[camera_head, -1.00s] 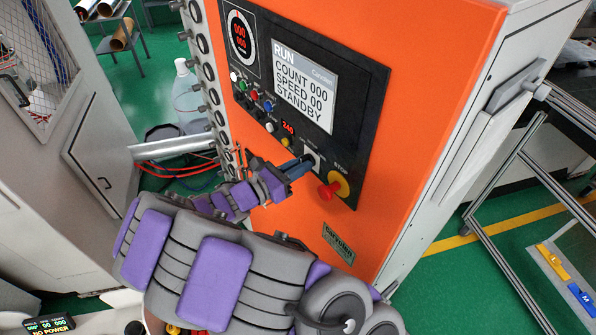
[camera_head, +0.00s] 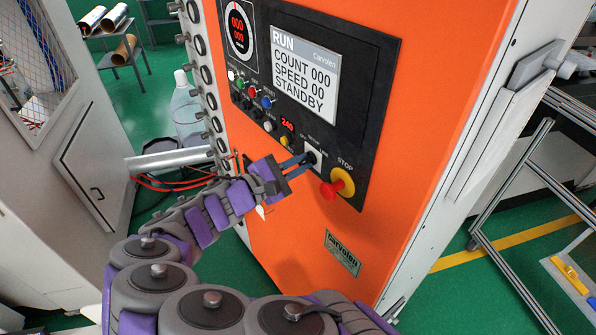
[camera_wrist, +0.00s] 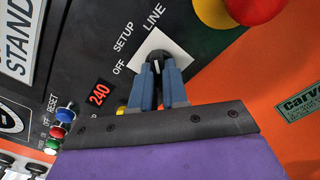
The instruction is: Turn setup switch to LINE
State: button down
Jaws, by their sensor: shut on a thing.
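The setup switch (camera_head: 316,156) is a dark knob on a white plate, low on the black control panel (camera_head: 375,90) of the orange machine. In the wrist view, the switch (camera_wrist: 155,57) has the words OFF, SETUP and LINE around its plate. My gripper (camera_head: 307,161) is at the switch, with its blue fingers pointing into the panel. In the wrist view, my gripper (camera_wrist: 158,70) is shut on the knob, one finger on each side. The fingers hide much of the knob, so I cannot tell which word it points to.
A red STOP button (camera_head: 331,188) on a yellow base sits close to the right of my fingers. Small coloured buttons (camera_head: 252,92) and a red 240 readout (camera_head: 287,124) are to the left. The screen (camera_head: 304,72) reads RUN, COUNT 000, SPEED 00, STANDBY.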

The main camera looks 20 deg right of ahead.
jog(key=shift+f+m+b, duration=0.1)
jog(key=shift+m+b, duration=0.25)
jog(key=shift+m, duration=0.25)
jog(key=c, duration=1.4)
grip_release()
jog(key=shift+w, duration=0.1)
jog(key=shift+o, duration=1.3)
jog(key=v, duration=1.7)
jog(key=shift+a+p, duration=0.25)
jog(key=shift+p, duration=0.05)
jog(key=shift+d, duration=0.1)
